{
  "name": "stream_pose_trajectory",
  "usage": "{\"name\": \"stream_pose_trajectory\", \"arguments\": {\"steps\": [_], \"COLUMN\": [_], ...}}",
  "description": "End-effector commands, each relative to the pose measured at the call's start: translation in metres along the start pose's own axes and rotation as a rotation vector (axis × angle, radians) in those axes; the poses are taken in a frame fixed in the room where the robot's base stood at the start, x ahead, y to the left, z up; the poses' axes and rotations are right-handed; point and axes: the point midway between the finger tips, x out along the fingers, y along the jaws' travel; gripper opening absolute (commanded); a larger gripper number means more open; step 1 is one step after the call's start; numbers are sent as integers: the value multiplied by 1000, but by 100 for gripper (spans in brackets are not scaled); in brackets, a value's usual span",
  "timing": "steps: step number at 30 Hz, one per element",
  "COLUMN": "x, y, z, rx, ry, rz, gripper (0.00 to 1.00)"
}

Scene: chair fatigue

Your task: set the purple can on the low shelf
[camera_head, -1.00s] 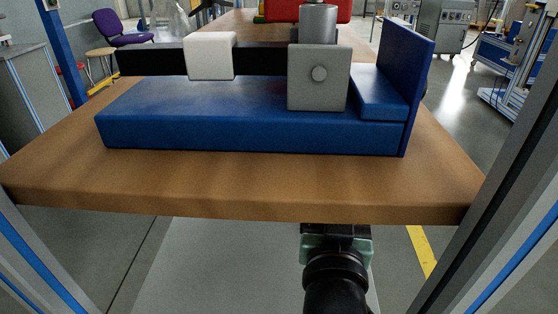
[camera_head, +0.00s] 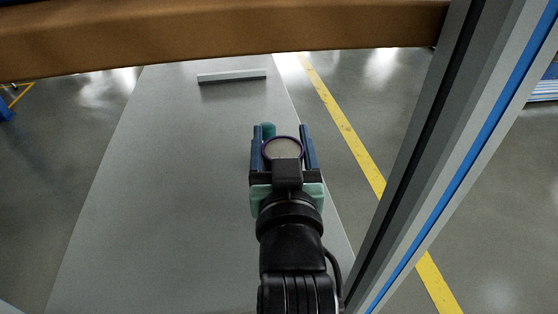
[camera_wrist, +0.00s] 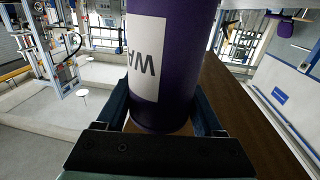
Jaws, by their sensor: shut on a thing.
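The purple can (camera_wrist: 190,60) has a white label with dark letters and fills the middle of the wrist view. In the head view I see its round, pale top with a purple rim (camera_head: 282,149). My gripper (camera_head: 283,132) is shut on the can, with one blue-lined finger on each side; the fingers also flank it in the wrist view (camera_wrist: 163,100). The low shelf (camera_head: 160,190) is a long grey panel under the wooden tabletop. The can is over its right part in the head view. The gap between can and shelf cannot be told.
The wooden tabletop (camera_head: 200,35) crosses the top of the head view beyond my gripper. A grey upright post with a blue stripe (camera_head: 460,150) stands to the right. A pale bar (camera_head: 232,76) lies at the shelf's far end. The shelf's left and middle are clear.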

Motion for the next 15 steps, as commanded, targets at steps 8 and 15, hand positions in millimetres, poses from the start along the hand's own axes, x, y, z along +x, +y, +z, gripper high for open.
{"name": "stream_pose_trajectory", "arguments": {"steps": [8,15], "x": [0,0], "y": [0,0], "z": [32,30], "rx": [0,0], "ry": [2,2], "rz": [-1,-1], "gripper": [0,0]}}
